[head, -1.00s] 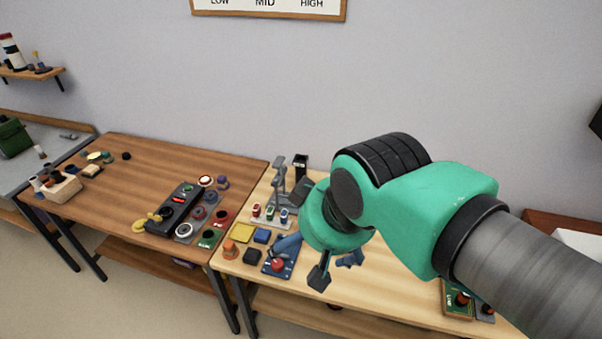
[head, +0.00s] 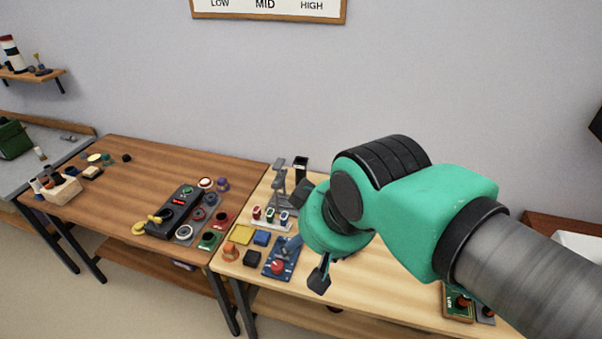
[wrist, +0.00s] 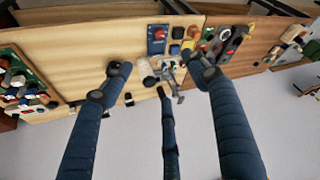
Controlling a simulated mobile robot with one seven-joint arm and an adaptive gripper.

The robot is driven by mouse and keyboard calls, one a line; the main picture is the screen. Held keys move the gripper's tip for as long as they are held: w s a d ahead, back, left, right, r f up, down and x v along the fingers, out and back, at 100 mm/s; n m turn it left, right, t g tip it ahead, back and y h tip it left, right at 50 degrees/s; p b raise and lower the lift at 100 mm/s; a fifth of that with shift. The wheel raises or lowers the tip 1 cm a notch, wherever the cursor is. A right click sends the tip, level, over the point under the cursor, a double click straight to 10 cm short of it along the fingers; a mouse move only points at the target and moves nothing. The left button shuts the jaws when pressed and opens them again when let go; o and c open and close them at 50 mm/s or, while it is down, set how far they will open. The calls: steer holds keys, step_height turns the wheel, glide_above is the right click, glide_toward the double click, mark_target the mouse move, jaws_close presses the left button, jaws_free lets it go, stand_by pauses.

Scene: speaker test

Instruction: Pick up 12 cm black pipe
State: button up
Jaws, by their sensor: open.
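I cannot pick out the 12 cm black pipe for certain. Dark upright pieces stand in a tan wooden block (head: 66,191) at the far left of the brown table in the head view; they are too small to measure. My gripper (head: 307,262) hangs over the left part of the light wooden table (head: 385,290), apart from that block. In the wrist view my gripper (wrist: 156,78) shows three dark blue fingers spread apart, with nothing held. My green wrist hides part of the table behind it.
The brown table (head: 140,175) carries a black console (head: 176,210) and several round parts. Its middle is mostly clear.

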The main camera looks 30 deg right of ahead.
steer(key=w+d+r+n+g+p, duration=0.1)
steer(key=w+d+r+p, duration=0.2)
steer(key=w, duration=0.6)
steer(key=w+d+r+n+g+p, duration=0.1)
steer(key=w+r+n+p, duration=0.15)
steer(key=w+r, duration=0.4)
steer(key=n+g+p, duration=0.4)
steer(key=n+p, duration=0.2)
steer(key=p, duration=0.8)
glide_above(300, 161)
step_height(300, 161, down, 29)
steer(key=shift+a+f, duration=0.1)
steer(key=shift+f, duration=0.35)
